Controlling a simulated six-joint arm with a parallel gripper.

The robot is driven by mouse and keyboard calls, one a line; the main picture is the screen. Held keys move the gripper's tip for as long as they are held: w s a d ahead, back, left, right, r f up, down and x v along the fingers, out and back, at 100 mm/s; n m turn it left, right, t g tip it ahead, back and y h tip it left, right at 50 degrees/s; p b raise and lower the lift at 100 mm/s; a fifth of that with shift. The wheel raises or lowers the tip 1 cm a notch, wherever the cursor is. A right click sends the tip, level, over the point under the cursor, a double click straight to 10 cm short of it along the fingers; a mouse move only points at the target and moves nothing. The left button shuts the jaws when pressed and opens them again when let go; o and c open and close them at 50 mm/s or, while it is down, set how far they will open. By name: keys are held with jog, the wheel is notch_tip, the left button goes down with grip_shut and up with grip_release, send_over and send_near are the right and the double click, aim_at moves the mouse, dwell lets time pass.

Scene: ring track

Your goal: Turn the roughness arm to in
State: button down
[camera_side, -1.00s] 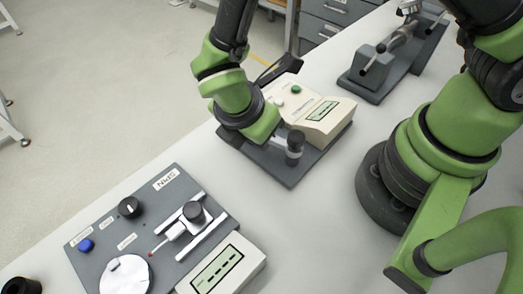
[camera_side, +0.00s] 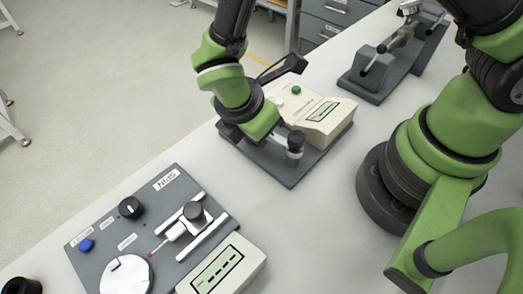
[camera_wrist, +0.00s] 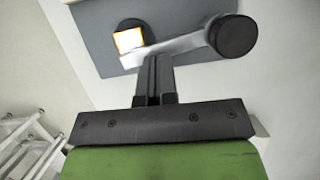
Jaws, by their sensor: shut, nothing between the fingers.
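The roughness arm is a pale lever (camera_wrist: 185,45) with a round black knob (camera_wrist: 232,35) at its right end in the wrist view. Its other end sits at a dark round pivot, beside a bright white-and-orange square (camera_wrist: 128,40). In the side view the black knob (camera_side: 295,143) stands at the front of a dark base plate (camera_side: 290,176), beside a beige display box (camera_side: 318,118). My gripper (camera_wrist: 154,62) is shut and empty, its fingertips close against the near side of the lever between pivot and knob. I cannot tell if they touch. In the side view the fingertips are hidden.
A second device with a slider, a dial, a white disc and a display (camera_side: 222,270) stands at the lower left. A grey fixture (camera_side: 385,70) holding a metal cylinder stands at the back right. The white table between the devices is clear.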

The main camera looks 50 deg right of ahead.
jog(key=shift+a, duration=0.15)
jog(key=shift+a, duration=0.35)
jog(key=a, duration=0.3)
jog(key=shift+s+a, duration=0.1)
jog(key=shift+s, duration=0.15)
notch_tip(320, 180, up, 16)
jog(key=d+m+y, duration=0.1)
jog(key=m+y, duration=0.1)
jog(key=m, duration=0.3)
jog(key=s+d+r+m+t+y, duration=0.2)
jog(key=s+d+r+m, duration=0.3)
jog(key=m, duration=0.3)
jog(key=s+d+r+m+t+y, duration=0.2)
jog(key=s+d+r+m+t, duration=0.2)
jog(key=d+m, duration=0.3)
jog(key=shift+s+d+r+m+t, duration=0.35)
jog(key=shift+s+m+t, duration=0.15)
jog(key=shift+m+t, duration=0.3)
